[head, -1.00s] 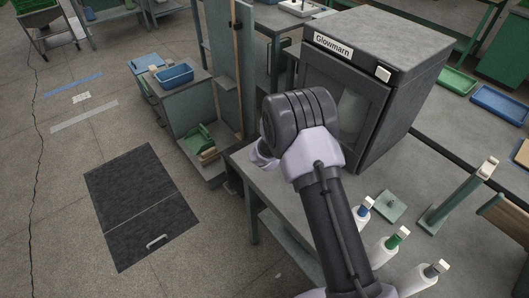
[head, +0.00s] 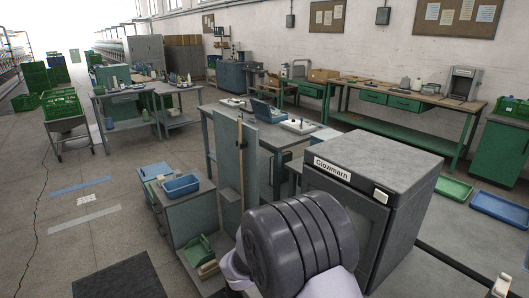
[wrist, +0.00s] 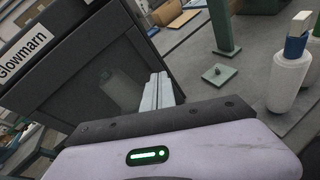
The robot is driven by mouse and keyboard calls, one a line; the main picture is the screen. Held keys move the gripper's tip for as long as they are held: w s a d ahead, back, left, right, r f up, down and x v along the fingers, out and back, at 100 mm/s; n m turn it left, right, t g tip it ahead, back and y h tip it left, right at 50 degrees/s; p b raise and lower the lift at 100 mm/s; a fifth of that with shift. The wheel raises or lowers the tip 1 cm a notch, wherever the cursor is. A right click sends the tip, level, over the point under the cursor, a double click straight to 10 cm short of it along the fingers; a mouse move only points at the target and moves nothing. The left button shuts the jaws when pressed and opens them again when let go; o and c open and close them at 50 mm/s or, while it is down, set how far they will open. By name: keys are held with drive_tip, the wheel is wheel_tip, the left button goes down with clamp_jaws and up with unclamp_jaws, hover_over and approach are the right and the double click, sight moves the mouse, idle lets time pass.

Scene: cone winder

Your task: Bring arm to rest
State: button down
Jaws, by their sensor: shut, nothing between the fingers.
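My gripper (wrist: 158,90) shows in the wrist view with its pale fingers together and nothing between them. It is in front of the dark Glowmarn cabinet (wrist: 85,75), above the grey bench top. In the head view my arm's large dark joint hides the gripper. The Glowmarn cabinet (head: 368,185) stands closed to the right of that joint. A pale shape shows dimly behind its door panel.
A white bottle with a blue neck (wrist: 288,75) and a small green plate with a peg (wrist: 219,74) stand right of my gripper. Open floor lies at far left.

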drive_tip(key=s+r+m+g+y, duration=0.25)
drive_tip(key=s+m+y, duration=0.35)
drive_tip(key=s, duration=0.4)
drive_tip(key=s+r+m+g+y, duration=0.2)
drive_tip(key=s+r+m+y, duration=0.1)
drive_tip(key=s+m, duration=0.55)
drive_tip(key=s+a+r+m+t+y, duration=0.5)
drive_tip(key=s+a+m+t+y, duration=0.1)
drive_tip(key=a, duration=0.3)
drive_tip(key=shift+s+m+y+b, duration=0.3)
drive_tip(key=shift+s+m+y, duration=0.2)
drive_tip(key=shift+m+y, duration=0.3)
